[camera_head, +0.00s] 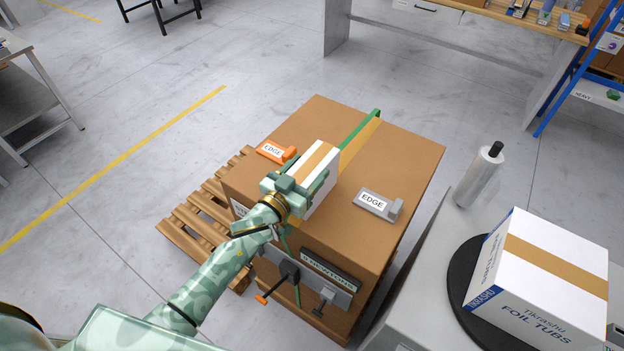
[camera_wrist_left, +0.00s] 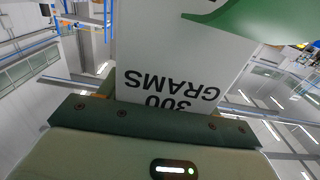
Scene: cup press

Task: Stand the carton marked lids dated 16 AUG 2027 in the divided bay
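A small white carton with a tan tape band (camera_head: 318,166) shows over the large brown carton in the head view. My left gripper (camera_head: 306,178) has its fingers on either side of it and looks shut on it. In the left wrist view the white carton (camera_wrist_left: 165,60) fills the middle, close to the gripper body, with "300 GRAMS" upside down; a green part crosses its upper right. I see no date or lids marking on it. A larger white carton (camera_head: 548,270) reads "Tikrashu FOIL TUBS". My right gripper is not in view. I cannot make out a divided bay.
The large brown carton (camera_head: 410,150) stands on a wooden pallet (camera_head: 200,215), with a green strap (camera_head: 362,125) and orange (camera_head: 277,151) and grey (camera_head: 378,205) EDGE pieces. The foil tubs carton sits on a black round plate (camera_head: 462,275) beside a wrapped roll (camera_head: 478,177).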

